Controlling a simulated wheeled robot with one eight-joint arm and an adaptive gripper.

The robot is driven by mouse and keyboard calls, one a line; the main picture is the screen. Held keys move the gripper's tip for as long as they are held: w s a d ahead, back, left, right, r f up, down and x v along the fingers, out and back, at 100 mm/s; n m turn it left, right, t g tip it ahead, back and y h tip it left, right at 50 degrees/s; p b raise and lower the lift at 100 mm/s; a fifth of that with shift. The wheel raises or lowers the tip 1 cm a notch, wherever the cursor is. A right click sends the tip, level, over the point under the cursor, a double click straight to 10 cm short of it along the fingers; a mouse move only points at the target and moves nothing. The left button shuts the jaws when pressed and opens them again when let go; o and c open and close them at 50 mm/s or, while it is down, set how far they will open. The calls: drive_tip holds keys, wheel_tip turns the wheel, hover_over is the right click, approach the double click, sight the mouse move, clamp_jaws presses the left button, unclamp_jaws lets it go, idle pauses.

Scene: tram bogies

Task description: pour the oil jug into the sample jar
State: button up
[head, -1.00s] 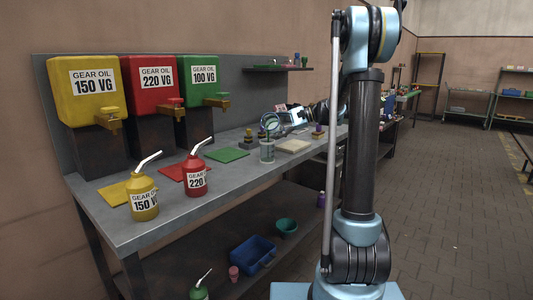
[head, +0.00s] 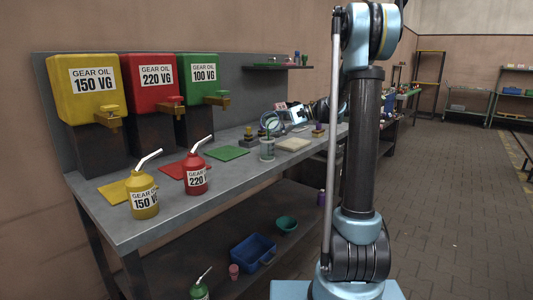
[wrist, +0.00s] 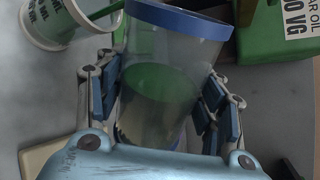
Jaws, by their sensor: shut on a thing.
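My gripper (wrist: 160,105) is shut around a clear jug with a blue rim (wrist: 178,18), the oil jug. A green level or surface shows inside it; I cannot tell how full it is. In the head view, the jug (head: 271,122) is small and tilted, just above the sample jar (head: 267,150), a clear jar standing on the bench.
Yellow (head: 143,195) and red (head: 196,173) spouted oil cans stand on the grey bench (head: 165,205). A green mat (head: 228,153) and a pale block (head: 293,145) flank the jar. Gear oil tanks stand behind. A blue bin (head: 253,252) is on the lower shelf.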

drive_tip(key=shift+p, duration=0.45)
idle(0.7)
drive_tip(key=shift+r+n+t+p, duration=0.15)
drive_tip(key=shift+n+t+p, duration=0.15)
drive_tip(key=shift+n+p, duration=0.15)
idle(1.2)
drive_tip(key=shift+f+m, duration=0.25)
drive_tip(key=shift+m, duration=0.1)
drive_tip(key=shift+w+r+m+g, duration=0.1)
drive_tip(key=shift+r+m+g, duration=0.1)
drive_tip(key=shift+m+g, duration=0.3)
drive_tip(key=shift+s+r+m+g+y, duration=0.2)
drive_tip(key=shift+r+m+g+y, duration=0.1)
drive_tip(key=shift+m, duration=0.2)
drive_tip(key=shift+b, duration=0.3)
